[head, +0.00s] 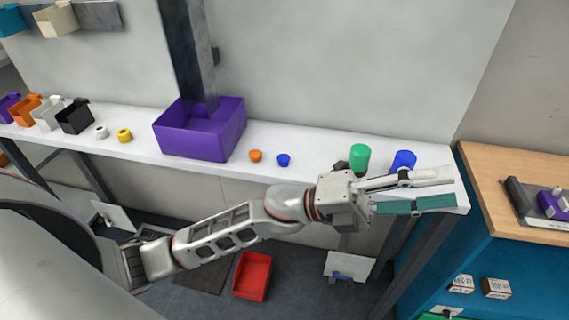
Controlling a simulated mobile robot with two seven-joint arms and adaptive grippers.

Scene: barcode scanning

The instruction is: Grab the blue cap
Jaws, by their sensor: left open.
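A small blue cap (283,160) rests on the white shelf (310,143), close to its front edge and just right of a small orange cap (255,155). My left gripper (450,188) is open and points right, over the shelf's right end. One finger is pale and the other is teal, and nothing shows between them. The gripper is well to the right of the blue cap. A larger blue cylinder (403,159) stands just behind the gripper's pale finger, which partly hides its base. My right gripper is out of view.
A green cylinder (359,157) stands left of the blue cylinder. A purple bin (190,143) stands at a grey post, left of the caps. White and yellow rolls (124,135) and several small bins are further left. A wooden-topped counter (515,165) is at right; a red bin (252,275) is below.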

